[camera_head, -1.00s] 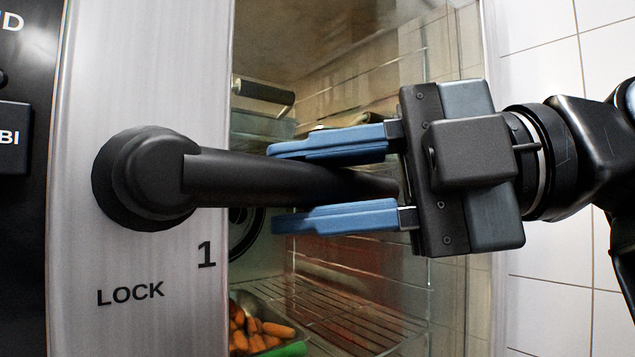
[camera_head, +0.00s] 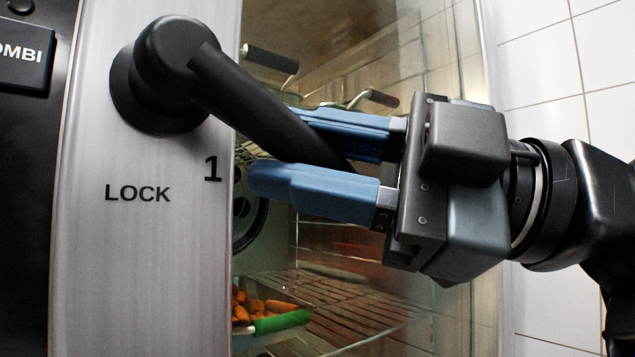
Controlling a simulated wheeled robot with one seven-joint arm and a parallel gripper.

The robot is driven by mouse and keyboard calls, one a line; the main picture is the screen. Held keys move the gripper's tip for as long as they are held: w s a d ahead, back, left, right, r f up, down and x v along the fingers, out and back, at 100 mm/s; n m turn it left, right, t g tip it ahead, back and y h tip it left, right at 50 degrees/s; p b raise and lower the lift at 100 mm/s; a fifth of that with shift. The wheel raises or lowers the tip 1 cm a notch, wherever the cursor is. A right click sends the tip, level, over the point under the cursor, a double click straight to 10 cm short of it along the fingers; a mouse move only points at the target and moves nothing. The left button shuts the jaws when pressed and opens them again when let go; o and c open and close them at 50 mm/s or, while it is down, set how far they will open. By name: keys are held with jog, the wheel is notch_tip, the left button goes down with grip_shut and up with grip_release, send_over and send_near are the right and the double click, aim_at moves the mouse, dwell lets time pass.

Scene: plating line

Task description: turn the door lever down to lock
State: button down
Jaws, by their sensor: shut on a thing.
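The black door lever (camera_head: 255,100) is on the brushed metal door frame in the head view. Its round hub (camera_head: 165,75) is at upper left, and the lever slopes down to the right from it. My gripper (camera_head: 292,155) is shut on the lever's outer part, one blue finger above it and one below. The lever's tip is hidden between the fingers. The word LOCK (camera_head: 137,193) and a figure 1 (camera_head: 212,168) are printed on the metal below the hub.
The glass door (camera_head: 390,60) shows wire racks (camera_head: 345,310) and a tray of orange food with a green handle (camera_head: 280,322) inside. A black panel (camera_head: 25,180) stands at left. White wall tiles (camera_head: 545,80) are at right.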

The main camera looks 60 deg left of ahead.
jog(key=s+f+m+y+b, duration=0.1)
jog(key=m+y+b, duration=0.1)
jog(key=s+f+m+y+b, duration=0.1)
jog(key=m+b, duration=0.1)
jog(key=m, duration=0.1)
jog(key=s+f+m+y+b, duration=0.1)
jog(key=f+m+y+b, duration=0.1)
jog(key=b, duration=0.1)
jog(key=shift+s+d+m+g+y, duration=0.25)
jog(key=shift+d+m+g+y, duration=0.05)
jog(key=m+y, duration=0.1)
jog(key=s+m+t+y, duration=0.1)
jog(key=m, duration=0.1)
jog(key=m+t+y, duration=0.1)
jog(key=shift+s+d+f, duration=0.15)
jog(key=shift+s, duration=0.2)
jog(key=m+t+y, duration=0.1)
jog(key=m, duration=0.1)
jog(key=s+m+t+y+p, duration=0.1)
jog(key=m+t, duration=0.1)
jog(key=s+m+t+y+p, duration=0.1)
jog(key=m+y, duration=0.1)
jog(key=shift+d, duration=0.15)
jog(key=shift+s+d+f+m+t+y+p, duration=0.15)
jog(key=shift+s+m+t+y+p, duration=0.15)
jog(key=shift+m+t+p, duration=0.45)
jog(key=c, duration=0.9)
grip_release()
jog(key=shift+o, duration=0.2)
